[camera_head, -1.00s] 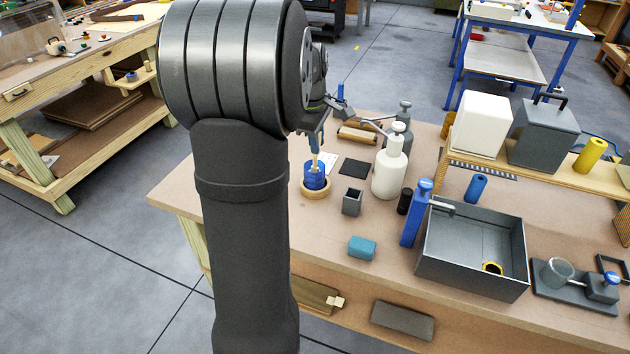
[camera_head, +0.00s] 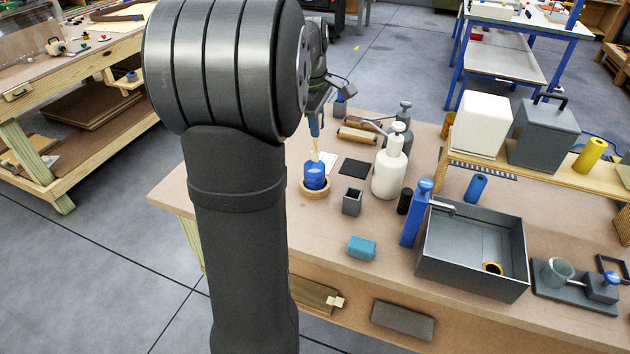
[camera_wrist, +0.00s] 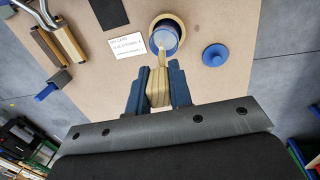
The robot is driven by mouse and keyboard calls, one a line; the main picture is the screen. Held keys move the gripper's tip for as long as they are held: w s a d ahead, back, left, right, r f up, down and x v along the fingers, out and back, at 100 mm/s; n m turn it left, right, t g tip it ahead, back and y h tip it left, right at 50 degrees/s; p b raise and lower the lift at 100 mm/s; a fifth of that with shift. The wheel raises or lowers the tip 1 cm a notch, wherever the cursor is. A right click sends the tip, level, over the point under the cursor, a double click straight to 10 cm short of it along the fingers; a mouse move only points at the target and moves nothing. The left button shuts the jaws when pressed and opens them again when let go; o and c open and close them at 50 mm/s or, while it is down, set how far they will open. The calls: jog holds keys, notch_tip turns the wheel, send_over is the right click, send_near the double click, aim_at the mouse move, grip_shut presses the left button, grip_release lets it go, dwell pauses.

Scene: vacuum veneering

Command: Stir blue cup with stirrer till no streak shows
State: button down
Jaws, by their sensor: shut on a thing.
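The blue cup (camera_head: 315,178) stands upright in a wooden ring (camera_head: 314,193) at the left part of the bench. It also shows in the wrist view (camera_wrist: 164,38), with pale contents inside. My gripper (camera_head: 316,126) is above the cup, its blue fingers (camera_wrist: 158,85) shut on the wooden stirrer (camera_wrist: 158,92). The stirrer (camera_head: 315,148) points down to the cup; in the wrist view its thin end overlaps the cup's opening. I cannot tell how deep the tip sits, or whether streaks show.
A blue round lid-like piece (camera_wrist: 216,55) lies beside the cup. A printed white card (camera_wrist: 128,43) and dark square (camera_head: 354,168) lie near it. A small grey box (camera_head: 352,201), white bottle (camera_head: 389,172) and grey tray (camera_head: 473,285) stand to the right.

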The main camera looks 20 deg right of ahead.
jog(key=shift+r, duration=2)
